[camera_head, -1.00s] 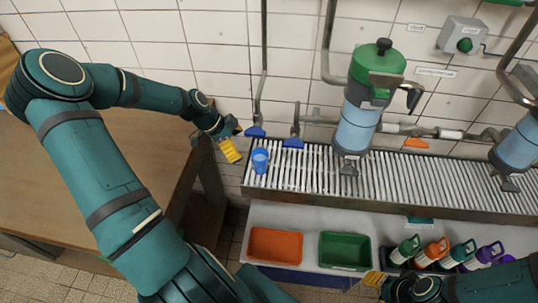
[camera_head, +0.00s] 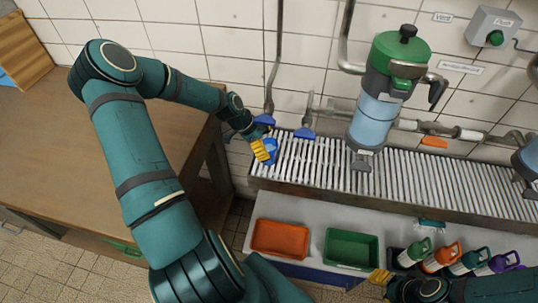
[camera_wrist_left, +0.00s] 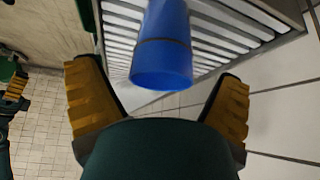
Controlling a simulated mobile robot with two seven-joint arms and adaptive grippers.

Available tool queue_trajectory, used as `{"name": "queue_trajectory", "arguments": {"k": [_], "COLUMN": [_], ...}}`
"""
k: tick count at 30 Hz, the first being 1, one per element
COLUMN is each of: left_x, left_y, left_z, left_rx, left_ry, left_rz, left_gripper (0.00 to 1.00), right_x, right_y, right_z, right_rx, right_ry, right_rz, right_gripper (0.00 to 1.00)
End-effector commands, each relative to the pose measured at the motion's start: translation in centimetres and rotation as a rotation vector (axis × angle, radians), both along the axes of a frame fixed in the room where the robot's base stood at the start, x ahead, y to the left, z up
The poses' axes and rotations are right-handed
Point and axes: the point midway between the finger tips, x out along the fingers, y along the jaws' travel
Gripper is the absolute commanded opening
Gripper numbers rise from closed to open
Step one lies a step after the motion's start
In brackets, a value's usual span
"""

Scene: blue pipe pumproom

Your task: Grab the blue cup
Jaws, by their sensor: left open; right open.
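The blue cup (camera_head: 270,148) stands at the left end of the slatted metal rack, partly hidden behind my left gripper in the head view. My left gripper (camera_head: 264,150) is open, with its yellow fingers right at the cup. In the left wrist view the cup (camera_wrist_left: 163,55) lies ahead of and between the two spread yellow fingers of the gripper (camera_wrist_left: 158,100), with a gap on each side. My right gripper (camera_head: 380,277) shows only in part at the bottom of the head view, away from the cup.
The slatted rack (camera_head: 430,180) runs along the tiled wall. Below are an orange tray (camera_head: 280,239), a green tray (camera_head: 351,249) and several bottles (camera_head: 445,257). A wooden table (camera_head: 60,150) is at left.

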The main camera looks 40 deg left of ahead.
Motion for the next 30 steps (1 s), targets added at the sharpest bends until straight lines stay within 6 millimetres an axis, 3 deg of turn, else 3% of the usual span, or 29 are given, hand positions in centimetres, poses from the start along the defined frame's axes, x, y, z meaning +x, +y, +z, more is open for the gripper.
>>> {"name": "queue_trajectory", "arguments": {"k": [6,15,17,22,30], "left_x": [1.2,1.4,1.4,1.4,1.3], "left_y": [-1.2,-1.4,-1.4,-1.4,-1.4], "left_z": [-2.5,-2.8,-2.8,-2.8,-2.8], "left_rx": [-0.001,0.0,0.0,0.0,0.0], "left_ry": [0.001,0.0,0.0,0.0,0.0], "left_rz": [0.0,0.001,0.001,0.001,0.001], "left_gripper": [0.93,0.93,0.77,0.17,0.15], "right_x": [0.2,0.2,0.2,0.2,0.2], "right_y": [0.0,0.0,0.0,0.0,0.0], "right_z": [-1.0,-1.0,-1.0,-1.0,-1.0], "right_rx": [-0.001,-0.001,-0.001,-0.001,-0.001], "right_ry": [-0.005,-0.006,-0.006,-0.006,-0.005], "right_rz": [-0.002,-0.001,-0.001,-0.002,-0.002], "right_gripper": [0.4,0.4,0.4,0.4,0.4]}}
